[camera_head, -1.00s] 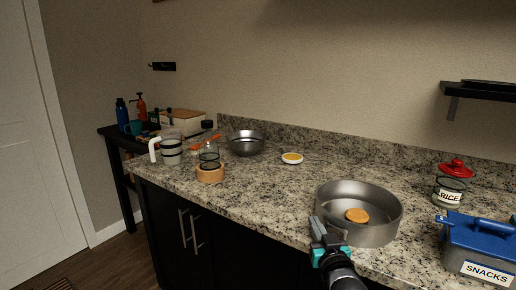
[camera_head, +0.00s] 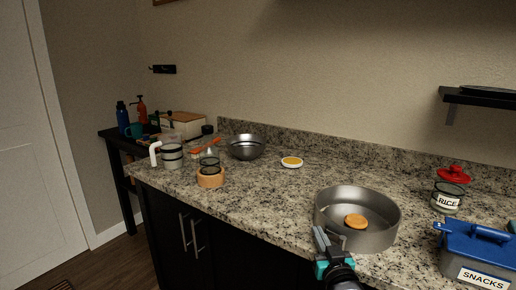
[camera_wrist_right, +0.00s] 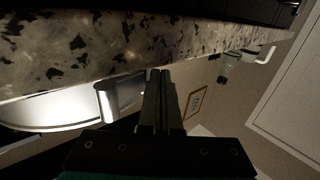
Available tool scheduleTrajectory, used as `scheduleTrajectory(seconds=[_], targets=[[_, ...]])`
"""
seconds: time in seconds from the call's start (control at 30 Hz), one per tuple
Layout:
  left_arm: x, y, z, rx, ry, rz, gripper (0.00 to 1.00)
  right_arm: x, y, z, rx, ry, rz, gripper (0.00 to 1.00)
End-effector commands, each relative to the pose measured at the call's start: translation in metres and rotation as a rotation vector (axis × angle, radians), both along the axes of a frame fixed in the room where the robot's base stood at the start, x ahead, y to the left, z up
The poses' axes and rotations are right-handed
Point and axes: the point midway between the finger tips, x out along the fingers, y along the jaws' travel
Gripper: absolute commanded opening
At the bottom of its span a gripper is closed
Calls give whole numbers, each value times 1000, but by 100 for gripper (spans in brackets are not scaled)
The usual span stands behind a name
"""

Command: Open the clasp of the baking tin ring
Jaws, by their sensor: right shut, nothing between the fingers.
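The baking tin ring (camera_head: 385,212) is a round grey metal tin near the front edge of the counter. A flat orange-brown round thing (camera_head: 356,221) lies inside it. My right gripper (camera_head: 327,236) is at the tin's front left side, its fingers shut with nothing between them. In the right wrist view, the tin's bright wall (camera_wrist_right: 60,118) is to the left, and a curved metal clasp piece (camera_wrist_right: 120,97) stands out from it. The right fingers (camera_wrist_right: 160,80) are just beside this piece; I cannot tell whether they touch it. My left gripper is not in view.
A blue-lidded snacks box (camera_head: 475,250) and a rice jar (camera_head: 447,197) stand right of the tin. A metal bowl (camera_head: 246,147), a small white dish (camera_head: 291,162) and a wooden-based jar (camera_head: 210,178) stand farther left. The counter's middle (camera_head: 265,190) is clear.

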Motion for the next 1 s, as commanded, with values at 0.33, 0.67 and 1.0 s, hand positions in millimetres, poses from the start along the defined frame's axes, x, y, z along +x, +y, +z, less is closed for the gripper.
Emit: scheduleTrajectory(seconds=[0.33,0.67,1.0], targets=[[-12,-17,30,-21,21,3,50,-36,-1,2,1,2,-1,0],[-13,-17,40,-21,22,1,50,-54,-1,1,-1,-2,-1,0],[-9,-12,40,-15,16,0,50,-54,-1,0,0,0,-1,0]])
